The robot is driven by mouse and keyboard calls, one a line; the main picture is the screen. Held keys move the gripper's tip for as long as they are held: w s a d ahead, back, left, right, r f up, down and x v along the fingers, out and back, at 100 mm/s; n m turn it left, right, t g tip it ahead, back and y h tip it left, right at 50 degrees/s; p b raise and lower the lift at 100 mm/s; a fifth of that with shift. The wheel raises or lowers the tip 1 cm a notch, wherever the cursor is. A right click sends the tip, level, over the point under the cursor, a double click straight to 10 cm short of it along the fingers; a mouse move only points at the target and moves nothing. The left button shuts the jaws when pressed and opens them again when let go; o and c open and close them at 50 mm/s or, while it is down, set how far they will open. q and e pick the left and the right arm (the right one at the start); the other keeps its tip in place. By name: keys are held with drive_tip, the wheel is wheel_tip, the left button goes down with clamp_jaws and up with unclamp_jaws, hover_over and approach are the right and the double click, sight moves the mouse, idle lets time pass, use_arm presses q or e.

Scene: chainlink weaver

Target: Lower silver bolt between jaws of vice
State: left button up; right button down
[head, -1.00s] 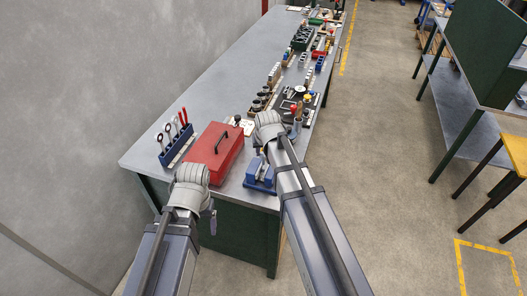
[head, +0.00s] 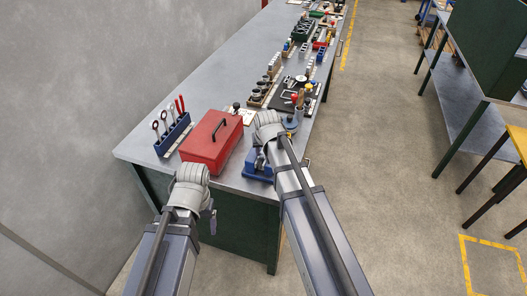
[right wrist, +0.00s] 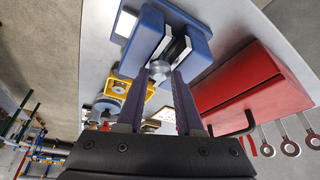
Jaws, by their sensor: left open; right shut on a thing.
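The blue vice (head: 251,169) stands at the near end of the bench, partly hidden by my right arm in the head view. In the right wrist view the vice (right wrist: 142,38) shows its two pale-faced jaws with a dark gap between them. My right gripper (right wrist: 168,78) is shut on the silver bolt (right wrist: 160,69), whose round end shows at the fingertips. The bolt overlaps the near end of the jaw gap; its height over the jaws cannot be told. My left gripper (head: 211,208) is open and empty, off the bench's near edge, its fingers barely visible.
A red toolbox (head: 203,153) stands left of the vice, close to it. A blue rack (head: 174,137) of spanners is further left. Several small holders and tools line the bench's right side beyond the vice. The bench's (head: 222,92) left middle is clear.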

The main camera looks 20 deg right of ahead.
drive_tip(key=shift+c, duration=2.4)
unclamp_jaws()
drive_tip(key=shift+r, duration=0.1)
drive_tip(key=p+v, duration=0.7)
drive_tip(key=shift+r, duration=0.35)
drive_tip(key=shift+s, duration=0.1)
drive_tip(key=s+a+f+n+g+b, duration=0.2)
drive_tip(key=s+a, duration=0.4)
drive_tip(key=s, duration=0.4)
drive_tip(key=s+a+f+n+g+b, duration=0.1)
drive_tip(key=s+a+f+n+g, duration=0.2)
drive_tip(key=s+a, duration=0.3)
drive_tip(key=s, duration=0.4)
drive_tip(key=shift+a+f+n+h+b, duration=0.25)
drive_tip(key=shift+a+n+h+b, duration=0.1)
drive_tip(key=shift+n+h, duration=0.05)
